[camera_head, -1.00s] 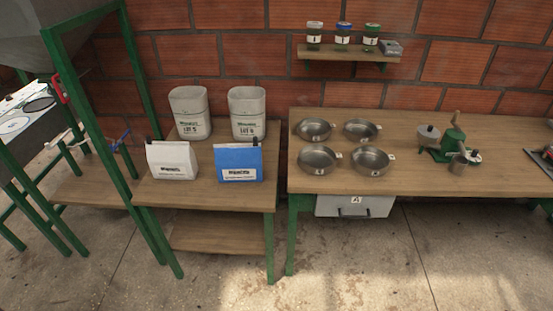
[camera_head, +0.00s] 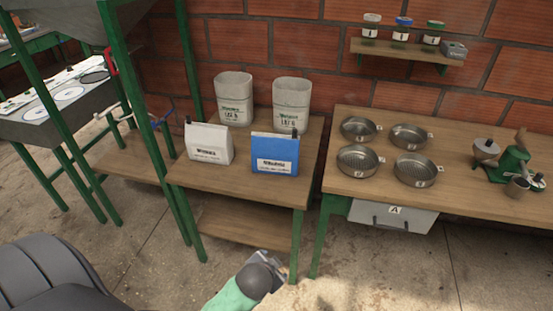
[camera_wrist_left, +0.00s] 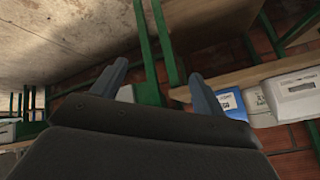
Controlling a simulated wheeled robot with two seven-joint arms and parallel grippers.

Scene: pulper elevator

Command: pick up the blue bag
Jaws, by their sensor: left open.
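The blue bag (camera_head: 275,153) stands upright on the small wooden table (camera_head: 230,186), near its right edge, with a white label and a dark clip on top. My left gripper (camera_head: 268,260) shows only partly at the bottom of the head view, low in front of the table and apart from the bag. In the left wrist view the left gripper (camera_wrist_left: 158,84) is open and empty between its two fingers. The blue bag (camera_wrist_left: 231,102) shows there just beyond the right finger, partly hidden by it. My right gripper is in neither view.
A white bag (camera_head: 209,144) stands left of the blue one, with two pale bins (camera_head: 234,98) (camera_head: 291,104) behind. Green frame posts (camera_head: 140,100) rise at the left. Pans (camera_head: 415,170) and a grinder (camera_head: 511,160) occupy the right table.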

